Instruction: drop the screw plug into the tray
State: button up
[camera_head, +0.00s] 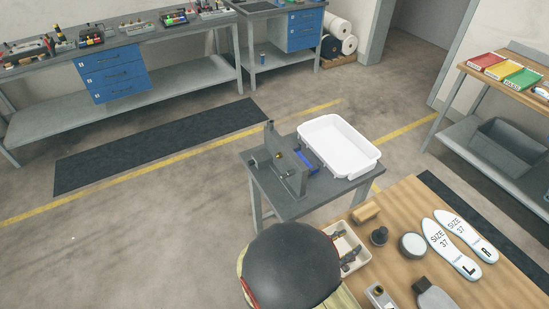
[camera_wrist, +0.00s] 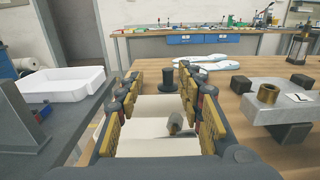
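My gripper (camera_wrist: 161,80) is open, with a wide gap between its yellow-padded fingers, in the wrist view. The beige tray also shows in the head view (camera_head: 358,243) at the wooden table's left edge, partly hidden by my dark rounded arm part and fingers.
A white bin (camera_head: 335,148) and a grey fixture (camera_head: 290,178) stand on a small grey table. A dark knob (camera_head: 379,236), a round tin (camera_head: 412,245) and insoles (camera_head: 452,245) are on the wooden table. A brass ring (camera_wrist: 267,93) sits on a grey block (camera_wrist: 283,113) to the right.

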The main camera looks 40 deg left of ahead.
jog(key=v, duration=0.6)
dwell(0.4)
jog(key=d+r+m+g+h, duration=0.1)
jog(key=d+r+m+g, duration=0.55)
jog(key=d, duration=0.55)
jog(key=d+r+m+g+h, duration=0.25)
jog(key=d+m+g, duration=0.45)
jog(key=d+m, duration=0.35)
jog(key=s+d+r+m+t+y, duration=0.1)
jog(key=s+d+r+m+y, duration=0.1)
jog(key=d+r+m+y, duration=0.2)
jog(key=s+d+r+m+t+y, duration=0.1)
jog(key=s+d+r+m+y, duration=0.2)
jog(key=r+m+y, duration=0.3)
notch_tip(320, 180, up, 3)
jog(key=d+m, duration=0.1)
jog(key=m, duration=0.3)
jog(key=shift+s+m, duration=0.25)
jog(key=shift+m, duration=0.05)
jog(key=shift+r+t, duration=0.15)
jog(key=shift+t, duration=0.1)
